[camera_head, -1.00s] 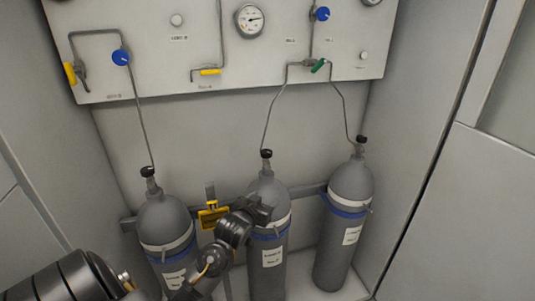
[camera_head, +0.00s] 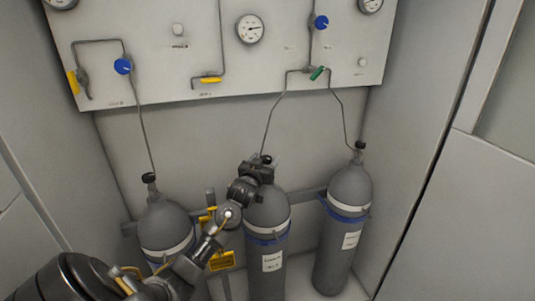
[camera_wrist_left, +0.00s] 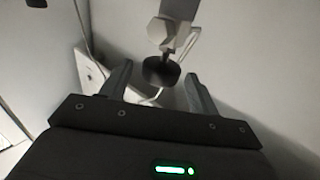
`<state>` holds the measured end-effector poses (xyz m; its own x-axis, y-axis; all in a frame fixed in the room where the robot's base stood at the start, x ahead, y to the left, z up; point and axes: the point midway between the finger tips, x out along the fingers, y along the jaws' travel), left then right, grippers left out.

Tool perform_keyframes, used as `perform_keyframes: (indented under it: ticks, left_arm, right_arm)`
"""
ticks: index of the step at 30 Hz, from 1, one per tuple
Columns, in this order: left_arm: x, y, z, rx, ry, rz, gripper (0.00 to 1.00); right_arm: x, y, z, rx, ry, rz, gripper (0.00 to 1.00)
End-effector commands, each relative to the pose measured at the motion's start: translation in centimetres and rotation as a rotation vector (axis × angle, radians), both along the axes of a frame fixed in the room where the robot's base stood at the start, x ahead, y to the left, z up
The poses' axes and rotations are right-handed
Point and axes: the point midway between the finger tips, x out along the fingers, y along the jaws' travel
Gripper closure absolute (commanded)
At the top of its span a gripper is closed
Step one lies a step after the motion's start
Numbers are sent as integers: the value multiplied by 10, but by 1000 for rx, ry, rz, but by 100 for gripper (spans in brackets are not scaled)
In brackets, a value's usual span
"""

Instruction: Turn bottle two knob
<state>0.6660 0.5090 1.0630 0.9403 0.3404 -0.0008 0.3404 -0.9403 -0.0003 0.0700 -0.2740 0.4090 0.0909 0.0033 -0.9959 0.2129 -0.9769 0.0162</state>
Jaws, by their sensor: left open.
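The middle grey bottle (camera_head: 268,215) stands upright between two others, with a white band, a blue strap and a label. Its black knob (camera_head: 266,159) shows at the top, partly hidden by my left gripper (camera_head: 264,167). My left gripper is at the bottle's neck, close to the knob. In the left wrist view, the round black knob (camera_wrist_left: 160,72) sits on a pale stem, in the gap between the open fingers of my left gripper (camera_wrist_left: 157,72). I cannot tell whether a finger touches it. My right gripper is not in view.
The left bottle (camera_head: 165,225) and right bottle (camera_head: 345,205) stand on either side, each with a black knob. A rail (camera_head: 305,192) runs behind the bottles. Thin pipes rise to a panel (camera_head: 150,70) with gauges and valves. A yellow tag (camera_head: 222,260) hangs left of the middle bottle.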

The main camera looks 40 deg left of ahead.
Motion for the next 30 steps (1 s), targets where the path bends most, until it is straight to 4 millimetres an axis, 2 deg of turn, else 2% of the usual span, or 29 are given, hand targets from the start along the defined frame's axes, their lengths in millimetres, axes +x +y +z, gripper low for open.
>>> perform_keyframes:
  ticks: [3,7,19,27,30]
  left_arm:
    - [18,7,2,-1,1,1,39]
    - [29,10,1,-1,1,0,39]
    - [35,13,0,-1,0,0,39]
    - [35,13,0,-1,0,0,74]
    - [35,16,0,0,0,0,83]
  right_arm:
    - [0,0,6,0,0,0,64]
    - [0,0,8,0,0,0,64]
    - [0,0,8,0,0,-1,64]
    - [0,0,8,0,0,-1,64]
    - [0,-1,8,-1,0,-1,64]
